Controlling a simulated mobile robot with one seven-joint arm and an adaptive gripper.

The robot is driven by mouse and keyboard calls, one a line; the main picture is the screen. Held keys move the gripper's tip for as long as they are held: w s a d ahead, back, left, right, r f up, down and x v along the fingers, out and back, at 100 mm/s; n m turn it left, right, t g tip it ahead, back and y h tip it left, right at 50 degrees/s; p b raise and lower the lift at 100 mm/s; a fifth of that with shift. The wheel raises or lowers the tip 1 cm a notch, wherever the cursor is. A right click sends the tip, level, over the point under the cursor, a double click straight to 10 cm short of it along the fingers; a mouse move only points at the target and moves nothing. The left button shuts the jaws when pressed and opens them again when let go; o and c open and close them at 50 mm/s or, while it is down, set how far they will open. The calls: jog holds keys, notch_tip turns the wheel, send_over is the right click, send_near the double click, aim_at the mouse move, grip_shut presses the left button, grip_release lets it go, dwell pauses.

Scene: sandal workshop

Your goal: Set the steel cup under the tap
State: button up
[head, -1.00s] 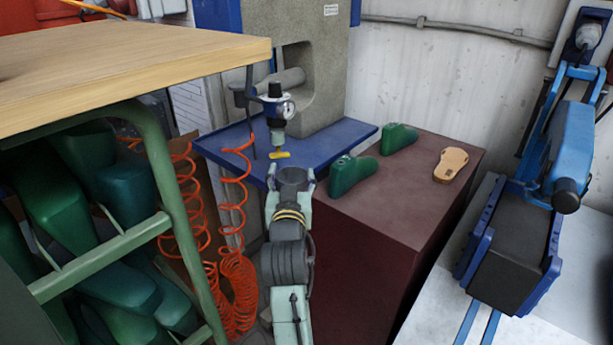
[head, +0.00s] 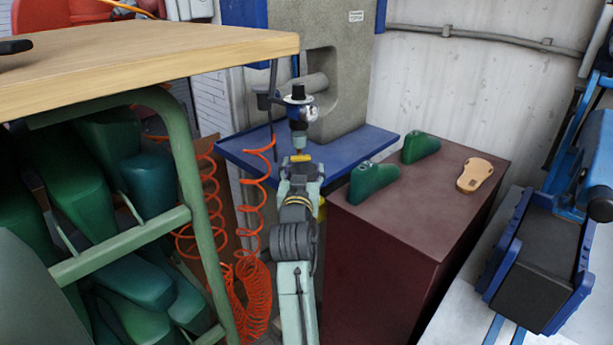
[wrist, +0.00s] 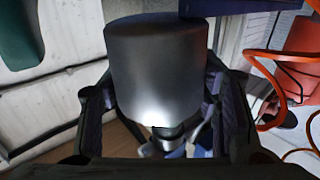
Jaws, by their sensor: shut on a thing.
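In the wrist view my gripper (wrist: 158,100) is shut on the steel cup (wrist: 156,62), a smooth grey cylinder with a finger on each side. I cannot tell where its opening is. In the head view my arm hides the cup and the fingers. The gap between cup and tap cannot be seen.
Orange coiled hose (head: 248,270) hangs left of my arm. The wooden tabletop (head: 150,62) and green rack (head: 120,245) stand at the left. The blue shelf (head: 352,150) is behind. The maroon cabinet (head: 440,215) at the right bears two green shoe lasts (head: 373,180) and a tan sole (head: 474,175).

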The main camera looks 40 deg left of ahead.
aim_at(297, 170)
jog(key=shift+w+a+f, duration=0.25)
jog(key=shift+w+a, duration=0.5)
jog(key=shift+a, duration=0.25)
jog(key=shift+w+a+f, duration=0.25)
jog(key=shift+w+a, duration=0.45)
jog(key=shift+a, duration=0.25)
jog(key=shift+w+a+r, duration=0.15)
jog(key=shift+a+r, duration=0.05)
jog(key=shift+a, duration=0.05)
jog(key=shift+f+b, duration=0.3)
jog(key=shift+b, duration=0.15)
jog(key=o, duration=1.5)
jog(key=shift+c, duration=0.2)
jog(key=v, duration=1.1)
jog(key=shift+p, duration=0.35)
